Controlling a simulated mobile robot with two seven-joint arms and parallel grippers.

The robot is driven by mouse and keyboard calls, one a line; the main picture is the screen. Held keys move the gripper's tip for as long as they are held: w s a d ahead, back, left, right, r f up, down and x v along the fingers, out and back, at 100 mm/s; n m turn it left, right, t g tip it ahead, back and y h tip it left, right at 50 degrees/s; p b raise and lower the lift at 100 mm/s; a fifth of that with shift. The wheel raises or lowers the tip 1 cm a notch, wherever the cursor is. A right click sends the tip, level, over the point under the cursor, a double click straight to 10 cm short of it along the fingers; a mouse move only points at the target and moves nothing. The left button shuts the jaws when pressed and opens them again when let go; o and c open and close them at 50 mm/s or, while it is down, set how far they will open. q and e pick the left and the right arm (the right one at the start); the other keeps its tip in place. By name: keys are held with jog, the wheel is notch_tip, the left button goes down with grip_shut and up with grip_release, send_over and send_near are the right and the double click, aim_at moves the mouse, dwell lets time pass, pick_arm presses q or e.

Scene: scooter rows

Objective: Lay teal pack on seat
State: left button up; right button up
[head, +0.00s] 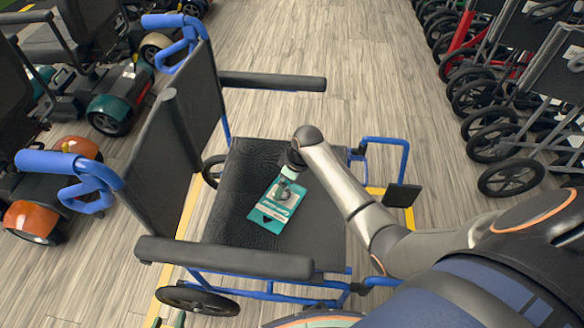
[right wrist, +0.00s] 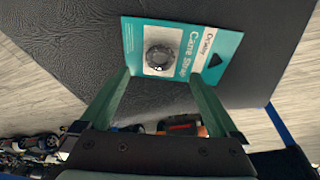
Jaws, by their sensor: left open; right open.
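The teal pack (head: 277,205), a flat card with a white panel and a dark round item, lies on the black wheelchair seat (head: 240,175). It lies at an angle near the middle of the seat. In the right wrist view the pack (right wrist: 205,50) shows its printed face just beyond my open fingers. My right gripper (head: 289,176) is over the pack's upper end; its fingers (right wrist: 160,80) stand apart with nothing gripped between them. Whether they touch the pack I cannot tell. My left gripper (head: 168,321) shows only as green fingertips at the bottom edge, open, away from the seat.
The wheelchair has a black backrest (head: 165,140), padded armrests (head: 225,258) and blue tubing around the seat. Mobility scooters (head: 118,95) stand at the left, folded walkers or wheelchairs (head: 510,135) at the right.

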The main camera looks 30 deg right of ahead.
jog(key=p+v, duration=0.2)
jog(key=v, duration=0.7)
jog(key=shift+r+p, duration=0.25)
jog(key=shift+p, duration=0.05)
jog(key=shift+s, duration=0.1)
